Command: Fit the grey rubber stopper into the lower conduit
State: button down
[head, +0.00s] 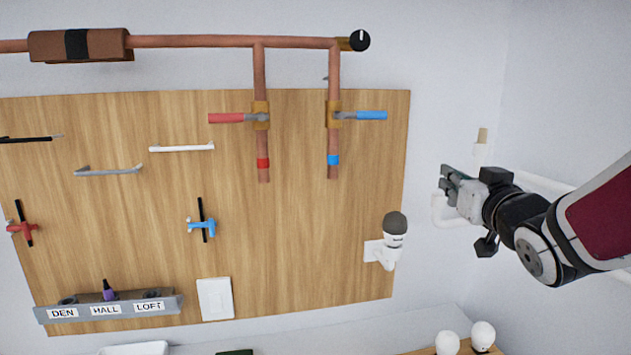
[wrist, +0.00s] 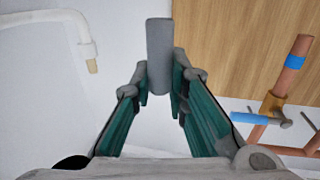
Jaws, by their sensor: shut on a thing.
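My gripper (head: 448,184) is at the right, beside the board's right edge, with its fingers pointing left. In the wrist view my gripper (wrist: 162,85) is shut on a grey oblong piece, the grey rubber stopper (wrist: 159,45), which sticks out past the fingertips. In the head view the stopper cannot be told apart from the fingers. The lower conduit (head: 438,211) is a white bent pipe whose upturned end is just below the fingertips. Whether the stopper touches it cannot be told. The upper conduit (head: 481,154) has a tan plug (head: 482,135); it also shows in the wrist view (wrist: 84,28).
A wooden board (head: 300,230) fills the left. Copper pipes (head: 259,75) with red and blue valve handles hang before it. A white fixture with a dark grey top (head: 395,222) stands left of my gripper. White bulbs (head: 483,335) lie below right.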

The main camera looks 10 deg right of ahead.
jog(key=w+d, duration=0.2)
jog(key=w, duration=0.2)
jog(key=w+d+f, duration=0.1)
jog(key=w+d, duration=0.1)
jog(key=w, duration=0.3)
jog(key=w+d, duration=0.2)
jog(key=w, duration=0.2)
jog(key=shift+w+d+f, duration=0.15)
jog(key=shift+w+f, duration=0.1)
jog(key=shift+w+d+f+p, duration=0.1)
jog(key=shift+f+p, duration=0.1)
jog(key=shift+f, duration=0.7)
jog(key=shift+w+f+p, duration=0.1)
jog(key=shift+f+p, duration=0.05)
jog(key=shift+f, duration=0.75)
jog(key=shift+f, duration=0.1)
jog(key=c, duration=1.6)
grip_release()
jog(key=shift+o, duration=0.2)
